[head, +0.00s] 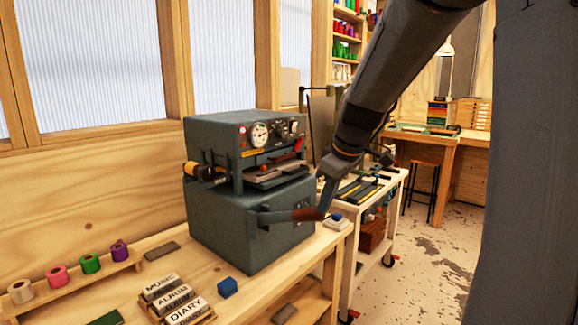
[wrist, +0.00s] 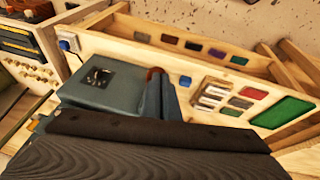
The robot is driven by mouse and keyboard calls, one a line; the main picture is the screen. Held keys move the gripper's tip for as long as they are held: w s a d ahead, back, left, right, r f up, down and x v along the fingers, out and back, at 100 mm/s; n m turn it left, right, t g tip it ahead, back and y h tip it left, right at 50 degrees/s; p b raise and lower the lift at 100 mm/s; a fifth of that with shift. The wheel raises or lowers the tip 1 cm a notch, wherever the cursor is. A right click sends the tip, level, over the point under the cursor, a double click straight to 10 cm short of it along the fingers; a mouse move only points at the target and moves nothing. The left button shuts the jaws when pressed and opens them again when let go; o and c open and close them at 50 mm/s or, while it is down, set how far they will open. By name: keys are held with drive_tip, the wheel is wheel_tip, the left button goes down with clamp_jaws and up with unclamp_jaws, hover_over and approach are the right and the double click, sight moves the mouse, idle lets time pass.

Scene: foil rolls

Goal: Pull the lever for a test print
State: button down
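The press (head: 250,190) is a grey-green box machine on the wooden bench, with a dial and knobs on its upper front. Its lever (head: 308,214) sticks out from the lower front toward the right, with a red-brown grip at its end. The grip also shows in the wrist view (wrist: 154,72), at the fingertips. My gripper (head: 325,203) reaches down from the upper right, its tips at the outer end of the grip. In the wrist view my fingers (wrist: 161,92) look close together. I cannot tell whether they clasp the grip or only touch it.
Foil rolls (head: 90,263) stand on a rack at the left. Lettered blocks (head: 174,300) and a blue block (head: 227,287) lie on the bench before the press. A white cart (head: 374,190) stands right of the bench. Floor (head: 430,240) is open beyond.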

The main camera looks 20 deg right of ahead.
drive_tip(key=s+d+f+b, duration=0.2)
drive_tip(key=f+b, duration=0.3)
drive_tip(key=f, duration=0.5)
drive_tip(key=shift+s, duration=0.5)
drive_tip(key=shift+a, duration=0.1)
idle(1.6)
wheel_tip(320, 180, up, 13)
drive_tip(key=s+a+p, duration=0.1)
idle(0.5)
drive_tip(key=shift+a, duration=0.1)
idle(1.1)
